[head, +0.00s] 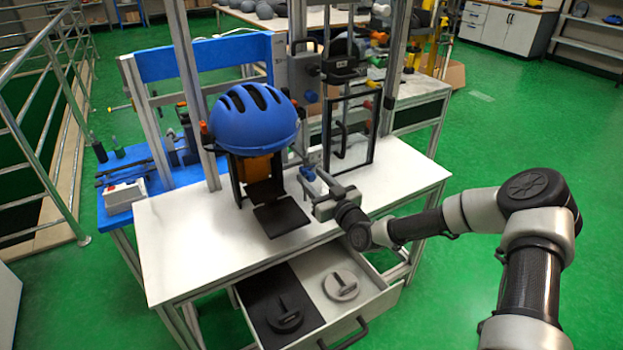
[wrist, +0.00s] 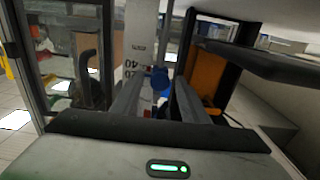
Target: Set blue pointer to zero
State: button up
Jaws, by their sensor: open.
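The blue pointer (head: 307,173) is a small blue knob at the lower part of the tower, right of the helmet. In the wrist view the pointer (wrist: 160,78) shows beyond and between my finger ends, in front of a pale upright scale (wrist: 140,38) with dark numbers, 40 among them. My gripper (head: 311,181) is open, with its fingers reaching toward the pointer. In the wrist view my gripper (wrist: 160,92) has a gap between its fingers. I cannot tell whether either finger touches the pointer. The zero mark cannot be made out.
A blue helmet (head: 253,118) sits over an orange block (head: 257,168) left of my gripper. A framed clear door (head: 350,130) with a dark handle stands to the right. Below the white table (head: 185,240), an open drawer (head: 385,298) holds two round pieces.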

aim_at(312, 174)
jog(key=shift+w+a, duration=0.35)
jog(key=shift+w, duration=0.15)
grip_shut()
jog(key=shift+r+p, duration=0.35)
jog(key=shift+r, duration=1.15)
grip_release()
